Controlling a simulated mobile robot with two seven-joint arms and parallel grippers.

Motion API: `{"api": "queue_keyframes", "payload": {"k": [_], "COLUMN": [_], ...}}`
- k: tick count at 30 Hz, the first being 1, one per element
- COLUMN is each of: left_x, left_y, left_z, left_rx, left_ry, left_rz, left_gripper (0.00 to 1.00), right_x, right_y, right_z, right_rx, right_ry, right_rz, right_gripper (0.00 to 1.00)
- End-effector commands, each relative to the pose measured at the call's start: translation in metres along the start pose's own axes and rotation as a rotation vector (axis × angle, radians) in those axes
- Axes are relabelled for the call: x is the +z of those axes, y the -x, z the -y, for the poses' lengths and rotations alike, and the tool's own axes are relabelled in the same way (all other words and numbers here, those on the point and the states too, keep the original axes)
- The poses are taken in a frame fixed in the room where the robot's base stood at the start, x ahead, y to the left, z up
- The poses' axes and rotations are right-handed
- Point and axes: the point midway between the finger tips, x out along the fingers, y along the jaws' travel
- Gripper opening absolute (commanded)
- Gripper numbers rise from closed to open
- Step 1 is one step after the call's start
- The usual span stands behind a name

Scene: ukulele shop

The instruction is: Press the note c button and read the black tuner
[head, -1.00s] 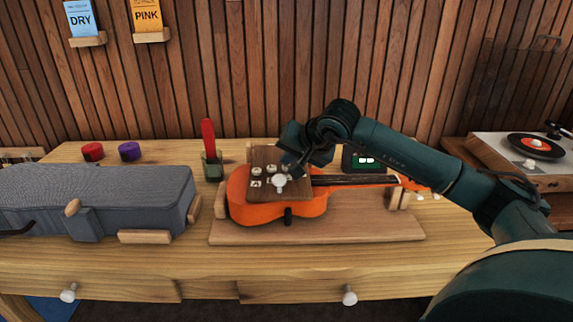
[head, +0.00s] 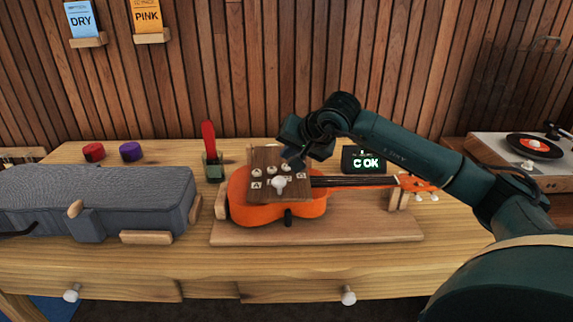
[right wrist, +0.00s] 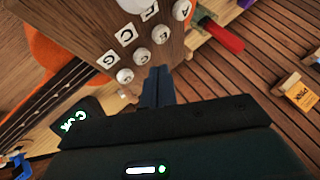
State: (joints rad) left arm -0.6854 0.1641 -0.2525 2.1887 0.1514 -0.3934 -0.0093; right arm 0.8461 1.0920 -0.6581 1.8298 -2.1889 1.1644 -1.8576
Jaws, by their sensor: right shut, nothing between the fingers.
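A brown wooden board (head: 266,157) with a row of white buttons and letter labels rests over the body of an orange ukulele (head: 245,208). In the right wrist view the note C button (right wrist: 142,56) sits beside its C label, between the G and E buttons. The black tuner (head: 362,160) stands behind the ukulele neck and reads "C OK" in lit letters; it also shows in the right wrist view (right wrist: 70,115). My right gripper (right wrist: 158,72) is shut and empty, its tips close to the C button; contact cannot be told. My left gripper is out of view.
The ukulele lies on a wooden stand (head: 330,232). A grey case (head: 100,190) fills the left of the bench.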

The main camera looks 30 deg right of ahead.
Motion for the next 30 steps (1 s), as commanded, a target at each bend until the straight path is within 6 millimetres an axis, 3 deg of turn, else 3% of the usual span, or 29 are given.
{"api": "queue_keyframes", "payload": {"k": [14,30], "left_x": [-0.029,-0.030], "left_y": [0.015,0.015], "left_z": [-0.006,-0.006], "left_rx": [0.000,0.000], "left_ry": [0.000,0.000], "left_rz": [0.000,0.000], "left_gripper": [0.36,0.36], "right_x": [-0.024,-0.025], "right_y": [0.033,0.034], "right_z": [0.024,0.025], "right_rx": [-0.001,0.000], "right_ry": [0.000,0.000], "right_rz": [-0.002,0.000], "right_gripper": [0.00,0.00]}}
